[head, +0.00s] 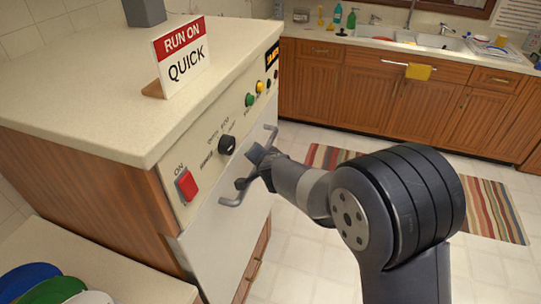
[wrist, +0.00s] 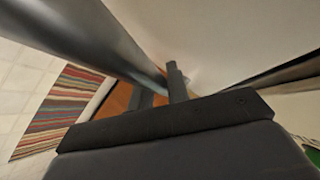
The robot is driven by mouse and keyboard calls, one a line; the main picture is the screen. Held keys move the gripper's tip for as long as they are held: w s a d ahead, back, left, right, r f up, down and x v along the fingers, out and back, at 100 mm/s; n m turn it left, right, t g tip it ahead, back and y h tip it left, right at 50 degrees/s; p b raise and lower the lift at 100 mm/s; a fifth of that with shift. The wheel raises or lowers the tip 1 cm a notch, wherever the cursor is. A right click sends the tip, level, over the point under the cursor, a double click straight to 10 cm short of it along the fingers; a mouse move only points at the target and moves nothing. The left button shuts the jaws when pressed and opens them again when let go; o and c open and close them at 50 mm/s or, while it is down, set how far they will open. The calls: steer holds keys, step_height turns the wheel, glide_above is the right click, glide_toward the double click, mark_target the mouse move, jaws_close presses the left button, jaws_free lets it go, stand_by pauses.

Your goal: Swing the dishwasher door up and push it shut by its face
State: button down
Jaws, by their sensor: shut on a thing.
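The dishwasher door (head: 228,235) is a pale panel standing about upright below the control panel (head: 228,135) in the head view. I cannot tell whether a small gap is left at its edge. Its grey bar handle (head: 231,201) runs along the top of the door. My gripper (head: 257,170) is at the middle of the handle, shut on it; the fingertips are partly hidden. In the wrist view the handle (wrist: 95,40) is a large grey bar crossing the upper left, close to my dark gripper (wrist: 175,85). The door's pale face (wrist: 235,40) fills the upper right.
On the counter (head: 95,85) stands a "RUN ON QUICK" sign (head: 182,58). The panel has a red ON switch (head: 187,185), a black knob (head: 226,145) and coloured buttons. A striped rug (head: 490,205) lies on the open tiled floor. Colored plates (head: 50,290) sit at lower left.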

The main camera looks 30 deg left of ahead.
steer(key=shift+s+a+r, duration=0.15)
steer(key=shift+a+r, duration=0.05)
steer(key=shift+a, duration=0.1)
steer(key=c, duration=1.4)
jaws_free()
steer(key=shift+a, duration=0.15)
steer(key=shift+o, duration=0.2)
steer(key=p+v, duration=0.1)
steer(key=v, duration=0.9)
steer(key=shift+s+d, duration=0.15)
steer(key=shift+d, duration=0.25)
steer(key=shift+r, duration=0.1)
steer(key=x, duration=0.9)
steer(key=shift+a+b, duration=0.25)
steer(key=shift+b, duration=0.1)
steer(key=shift+w, duration=0.25)
